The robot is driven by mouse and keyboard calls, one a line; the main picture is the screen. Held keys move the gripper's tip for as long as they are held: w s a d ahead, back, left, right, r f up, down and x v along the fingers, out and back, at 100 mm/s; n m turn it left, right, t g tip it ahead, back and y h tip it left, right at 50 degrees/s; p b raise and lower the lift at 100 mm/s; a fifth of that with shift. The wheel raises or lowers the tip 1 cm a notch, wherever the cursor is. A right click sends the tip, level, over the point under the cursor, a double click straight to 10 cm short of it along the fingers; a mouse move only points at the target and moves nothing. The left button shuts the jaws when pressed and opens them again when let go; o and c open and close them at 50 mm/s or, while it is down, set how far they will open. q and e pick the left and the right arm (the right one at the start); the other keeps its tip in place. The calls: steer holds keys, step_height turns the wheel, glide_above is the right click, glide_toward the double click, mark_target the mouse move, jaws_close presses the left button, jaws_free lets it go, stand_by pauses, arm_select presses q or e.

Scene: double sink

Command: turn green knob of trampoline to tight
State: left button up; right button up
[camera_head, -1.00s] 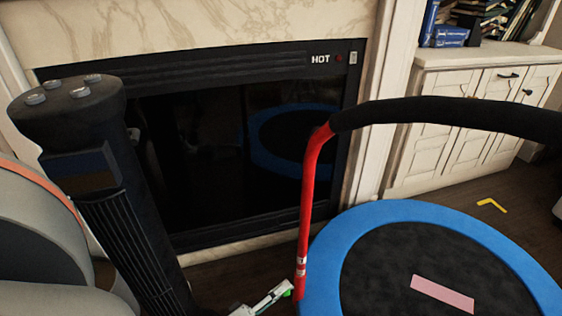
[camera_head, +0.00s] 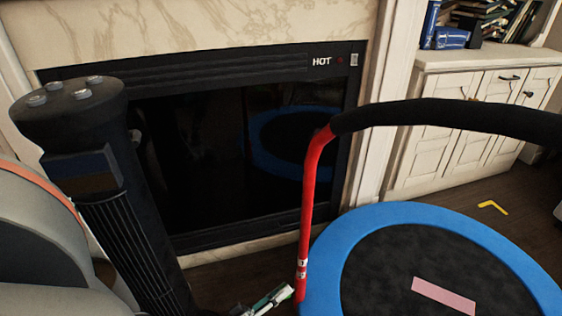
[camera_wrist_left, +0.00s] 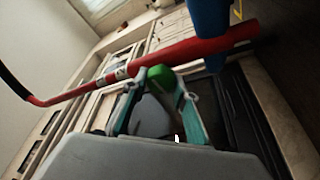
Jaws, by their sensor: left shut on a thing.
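The trampoline (camera_head: 390,212) has a blue rim, a black mat and a red handle post (camera_head: 307,205) with black foam on its top bar. The red post also crosses the left wrist view (camera_wrist_left: 205,47). The green knob (camera_wrist_left: 159,75) sits beside the post in the left wrist view, between the fingertips of my left gripper (camera_wrist_left: 157,82). My left gripper is shut on it. In the head view this gripper (camera_head: 283,296) is at the bottom edge, against the low part of the post, and largely hides the knob. My right gripper is not in view.
A dark fireplace (camera_head: 240,160) marked HOT stands behind the post. A dark tower-shaped appliance (camera_head: 125,220) stands at the left. A white cabinet (camera_head: 470,110) with books is at the back right. Dark floor shows between the fireplace and trampoline.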

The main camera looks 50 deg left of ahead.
arm_select(q)
steer(key=o, duration=1.1)
steer(key=shift+v, duration=3.75)
steer(key=shift+r, duration=0.1)
